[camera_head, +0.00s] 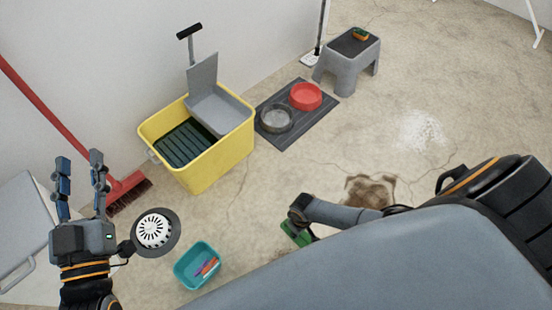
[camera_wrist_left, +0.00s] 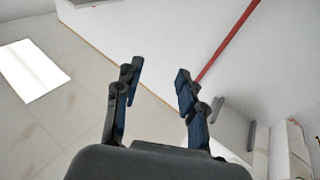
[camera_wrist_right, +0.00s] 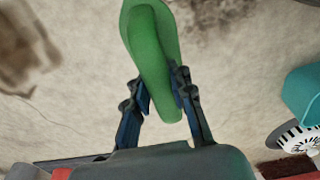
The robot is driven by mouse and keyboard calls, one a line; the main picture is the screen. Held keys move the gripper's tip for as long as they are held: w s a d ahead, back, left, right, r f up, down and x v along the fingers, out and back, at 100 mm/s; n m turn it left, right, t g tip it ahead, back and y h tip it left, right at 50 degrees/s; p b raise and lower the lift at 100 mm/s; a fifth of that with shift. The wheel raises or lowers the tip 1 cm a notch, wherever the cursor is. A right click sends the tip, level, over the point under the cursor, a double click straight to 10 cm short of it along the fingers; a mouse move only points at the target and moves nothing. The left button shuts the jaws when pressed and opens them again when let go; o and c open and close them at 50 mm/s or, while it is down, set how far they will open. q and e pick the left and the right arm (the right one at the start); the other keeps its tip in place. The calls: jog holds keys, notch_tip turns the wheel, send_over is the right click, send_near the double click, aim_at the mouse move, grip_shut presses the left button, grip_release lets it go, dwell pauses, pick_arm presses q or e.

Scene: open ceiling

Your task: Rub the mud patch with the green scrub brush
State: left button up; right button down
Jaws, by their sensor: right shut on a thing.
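The brown mud patch (camera_head: 369,191) lies on the concrete floor right of centre in the head view, partly covered by my right arm. It also shows as a blurred brown stain (camera_wrist_right: 22,48) at the left edge of the right wrist view. The green scrub brush (camera_wrist_right: 152,45) is between the fingers of my right gripper (camera_wrist_right: 158,80), which is shut on it. In the head view only part of the brush (camera_head: 292,236) shows, left of and nearer than the mud; my arm hides the rest. Whether its bristles touch the floor cannot be told. My left gripper (camera_head: 80,160) is raised, open and empty.
A teal bin (camera_head: 181,267), a round slotted disc (camera_head: 153,231) and a yellow mop bucket (camera_head: 220,159) stand to the left. A red broom (camera_head: 128,188) leans there. Behind are a mat with bowls (camera_head: 306,96) and a grey stool (camera_head: 350,66). White powder (camera_head: 422,131) lies beyond the mud.

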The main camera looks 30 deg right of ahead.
jog(key=shift+r+p, duration=0.45)
jog(key=shift+r, duration=0.05)
pick_arm(q)
notch_tip(320, 180, down, 8)
jog(key=a+g+y, duration=0.1)
jog(key=g, duration=0.4)
jog(key=shift+s+a+f+y+p, duration=0.15)
jog(key=shift+a+f+y+p, duration=0.1)
jog(key=shift+y+p, duration=0.2)
pick_arm(e)
jog(key=shift+r, duration=0.45)
pick_arm(q)
jog(key=shift+r, duration=0.1)
